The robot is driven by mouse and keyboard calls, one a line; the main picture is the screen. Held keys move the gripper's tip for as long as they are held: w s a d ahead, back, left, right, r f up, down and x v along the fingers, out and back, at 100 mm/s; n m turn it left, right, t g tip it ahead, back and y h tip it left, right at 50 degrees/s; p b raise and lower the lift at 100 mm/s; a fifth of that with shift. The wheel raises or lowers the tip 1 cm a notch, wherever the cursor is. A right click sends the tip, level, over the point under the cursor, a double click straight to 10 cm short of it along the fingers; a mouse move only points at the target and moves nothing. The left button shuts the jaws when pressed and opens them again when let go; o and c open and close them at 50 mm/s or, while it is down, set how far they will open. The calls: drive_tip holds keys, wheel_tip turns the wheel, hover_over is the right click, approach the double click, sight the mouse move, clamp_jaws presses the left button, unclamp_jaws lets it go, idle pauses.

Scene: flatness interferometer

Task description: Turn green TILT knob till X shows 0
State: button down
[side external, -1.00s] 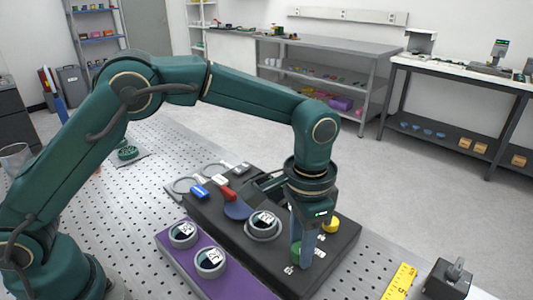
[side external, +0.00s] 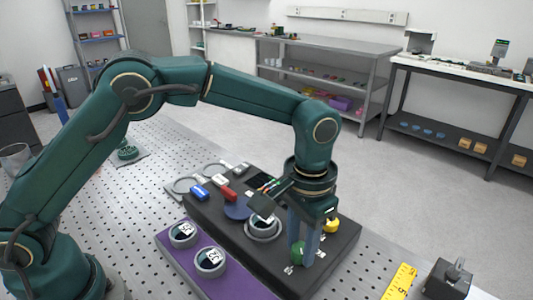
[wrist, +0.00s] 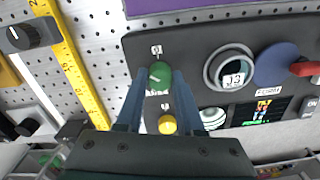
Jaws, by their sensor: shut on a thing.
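The green TILT knob (side external: 297,252) stands on the dark panel near its front right corner. My gripper (side external: 303,258) points down over the panel with its blue-grey fingers on either side of the knob. In the wrist view the green knob (wrist: 159,73) lies between the fingertips of my gripper (wrist: 160,84), shut on it; a pale pointer line shows on its top. A round readout (wrist: 234,76) beside it shows characters like "13", too small to read surely.
A yellow knob (wrist: 167,124) sits close to the green one. The panel also bears a blue disc (wrist: 277,64) and a red handle (wrist: 304,69). Two round dials sit on a purple block (side external: 192,262). A yellow ruler (side external: 399,281) and a dark switch box (side external: 446,279) lie to the right.

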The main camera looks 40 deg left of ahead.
sight(301, 247)
drive_tip(key=c, duration=0.5)
unclamp_jaws()
drive_tip(key=shift+r, duration=2.6)
